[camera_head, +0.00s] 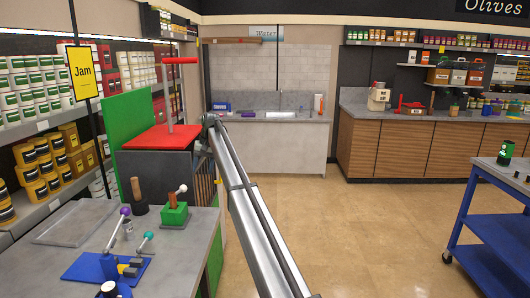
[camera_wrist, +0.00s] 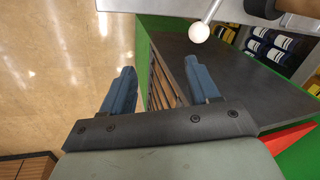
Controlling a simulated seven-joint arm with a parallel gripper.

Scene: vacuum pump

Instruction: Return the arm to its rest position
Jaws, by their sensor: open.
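My gripper (camera_wrist: 160,85) shows in the wrist view with its two blue fingers wide apart and nothing between them. It is beside a dark box (camera_wrist: 225,60) with a green edge and a slatted side. In the head view my silver arm runs from the bottom middle up to the right side of this dark box (camera_head: 155,170); I cannot make out the fingers there. A red plate with a post and red handle (camera_head: 178,61) stands on the box. A white ball knob on a silver lever (camera_wrist: 199,32) shows beyond the fingers.
Stocked shelves line the left wall. Open tiled floor (camera_head: 370,235) lies right of my arm, before a blue cart (camera_head: 480,230).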

